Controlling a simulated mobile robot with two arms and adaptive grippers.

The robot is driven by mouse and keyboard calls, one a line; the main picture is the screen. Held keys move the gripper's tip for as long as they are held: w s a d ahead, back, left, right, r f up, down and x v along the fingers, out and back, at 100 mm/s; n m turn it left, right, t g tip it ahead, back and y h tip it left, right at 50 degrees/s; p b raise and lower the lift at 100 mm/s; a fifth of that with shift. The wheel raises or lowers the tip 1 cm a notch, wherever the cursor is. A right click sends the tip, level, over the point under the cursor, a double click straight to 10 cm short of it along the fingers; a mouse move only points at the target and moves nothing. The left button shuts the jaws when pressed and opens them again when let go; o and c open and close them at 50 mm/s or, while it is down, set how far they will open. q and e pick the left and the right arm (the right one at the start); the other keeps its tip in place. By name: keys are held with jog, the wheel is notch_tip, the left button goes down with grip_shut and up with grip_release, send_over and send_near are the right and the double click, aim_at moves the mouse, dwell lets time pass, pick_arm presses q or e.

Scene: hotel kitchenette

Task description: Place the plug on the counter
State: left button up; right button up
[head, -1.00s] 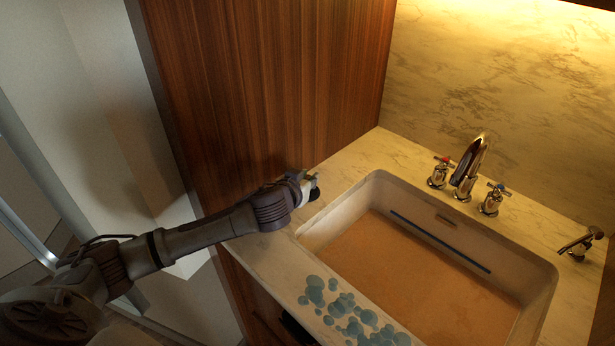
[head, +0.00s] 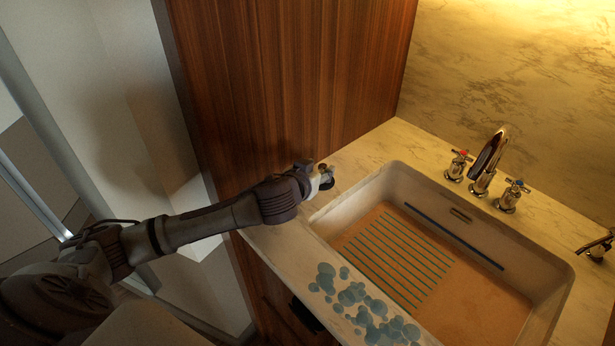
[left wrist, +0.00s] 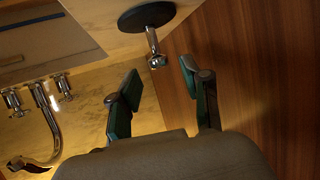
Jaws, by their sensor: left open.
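The plug (left wrist: 154,42) is a black disc with a chrome stem and knob. In the left wrist view its disc lies against the pale counter (left wrist: 105,30), and it seems to rest there. In the head view the plug (head: 327,184) is small and partly hidden by my gripper, on the counter (head: 365,153) between the wood panel and the sink. My left gripper (left wrist: 161,80) is open, its two green-padded fingers apart, with the plug's knob just beyond the fingertips and not clasped. It also shows in the head view (head: 319,178). My right gripper is not seen.
The sink (head: 545,265) lies right of the gripper, with teal stripes on its floor. Chrome taps and a spout (head: 487,160) stand behind it. Blue-green round spots (head: 350,292) mark the front counter. A wood panel (head: 290,80) rises close behind the gripper.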

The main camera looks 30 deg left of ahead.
pick_arm(q)
jog(key=b+v, duration=0.1)
jog(key=v, duration=0.8)
jog(key=shift+f, duration=0.15)
